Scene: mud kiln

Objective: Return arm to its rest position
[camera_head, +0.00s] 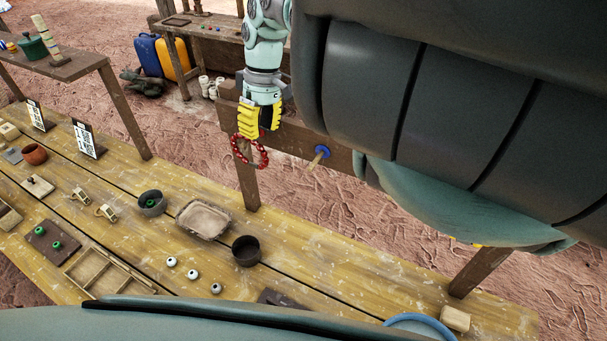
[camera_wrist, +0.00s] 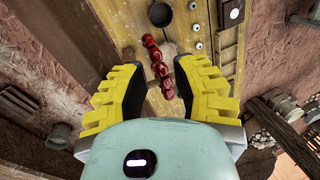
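My gripper (camera_head: 258,125) points down in front of the wooden rail behind the table. In the wrist view its two yellow-backed fingers (camera_wrist: 160,95) stand wide apart with nothing clamped between them. A red bead bracelet (camera_head: 263,158) hangs at the rail just below the fingertips, seemingly on a peg that the gripper largely hides. In the wrist view the bracelet (camera_wrist: 158,66) shows nearly edge-on in the gap between the fingers. Whether a finger touches it I cannot tell.
A peg with a blue ring (camera_head: 321,152) sticks out of the rail (camera_head: 295,140) to the right. The table below holds a dark bowl (camera_head: 246,251), a shallow tray (camera_head: 203,220), small white-and-black beads (camera_head: 192,274) and a wooden divided frame (camera_head: 95,273). My dark arm link fills the upper right.

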